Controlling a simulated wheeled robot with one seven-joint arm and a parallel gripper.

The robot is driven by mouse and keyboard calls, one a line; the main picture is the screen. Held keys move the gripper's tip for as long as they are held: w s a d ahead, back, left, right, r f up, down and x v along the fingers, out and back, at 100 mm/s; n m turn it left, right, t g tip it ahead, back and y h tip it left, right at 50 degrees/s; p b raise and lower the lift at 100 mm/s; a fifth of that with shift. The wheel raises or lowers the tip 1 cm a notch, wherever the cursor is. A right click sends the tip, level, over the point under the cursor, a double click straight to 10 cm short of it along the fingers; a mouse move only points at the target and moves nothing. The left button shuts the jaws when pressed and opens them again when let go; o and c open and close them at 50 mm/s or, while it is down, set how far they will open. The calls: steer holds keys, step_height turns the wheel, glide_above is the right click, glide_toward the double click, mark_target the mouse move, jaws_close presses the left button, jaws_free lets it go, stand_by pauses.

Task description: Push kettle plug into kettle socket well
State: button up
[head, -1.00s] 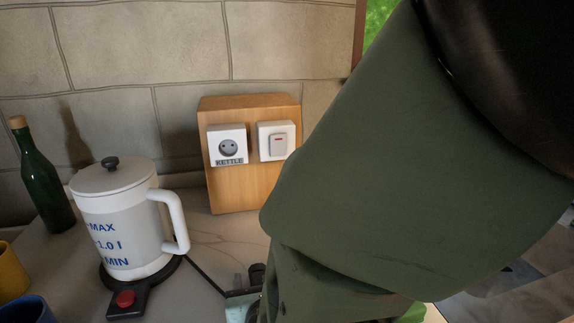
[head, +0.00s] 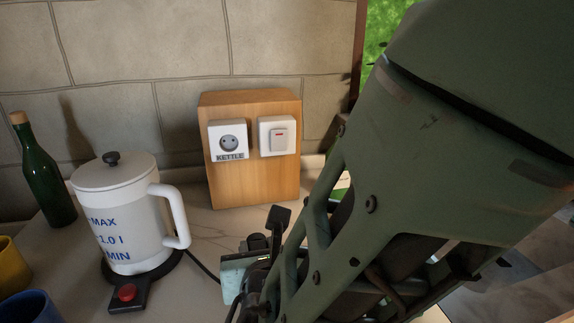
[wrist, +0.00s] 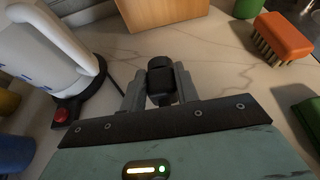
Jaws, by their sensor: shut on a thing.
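The kettle socket (head: 229,142) is a white square outlet with a round recess and a KETTLE label, on the left of a wooden block's front face. Its recess is empty. My gripper (head: 260,236) is in front of and below the block, above the counter. In the wrist view my gripper (wrist: 159,88) is shut on the black kettle plug (wrist: 160,78), which sits between the two grey fingers. The plug's pins are not visible. Plug and socket are apart. The white kettle (head: 120,215) stands on its black base at the left.
A white switch (head: 278,136) is right of the socket on the wooden block (head: 252,185). A green bottle (head: 45,180), a yellow cup (head: 12,268) and a blue cup (head: 30,307) stand left. An orange brush (wrist: 282,36) lies right. Counter before the block is clear.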

mark_target(254, 245)
steer(key=r+p, duration=0.1)
steer(key=r, duration=0.1)
steer(key=r+p, duration=0.1)
steer(key=r, duration=0.1)
steer(key=w+a+r+p, duration=0.1)
steer(key=r, duration=0.1)
steer(key=shift+p, duration=0.4)
steer(key=w+a+r+p, duration=0.4)
steer(key=w+r+p, duration=0.2)
steer(key=p, duration=1.4)
steer(key=shift+w, duration=0.55)
steer(key=shift+a+f+b, duration=0.1)
steer(key=shift+f+b, duration=0.05)
steer(key=shift+b, duration=0.5)
steer(key=shift+w+a+b, duration=0.2)
steer(key=shift+w+b, duration=0.15)
steer(key=shift+w, duration=0.45)
steer(key=shift+w+a+b, duration=0.2)
steer(key=shift+w+b, duration=0.1)
steer(key=shift+w, duration=0.5)
steer(key=shift+w+a+b, duration=0.2)
steer(key=shift+w+b, duration=0.15)
steer(key=shift+w, duration=0.45)
steer(key=shift+r, duration=0.2)
steer(key=shift+b, duration=1.65)
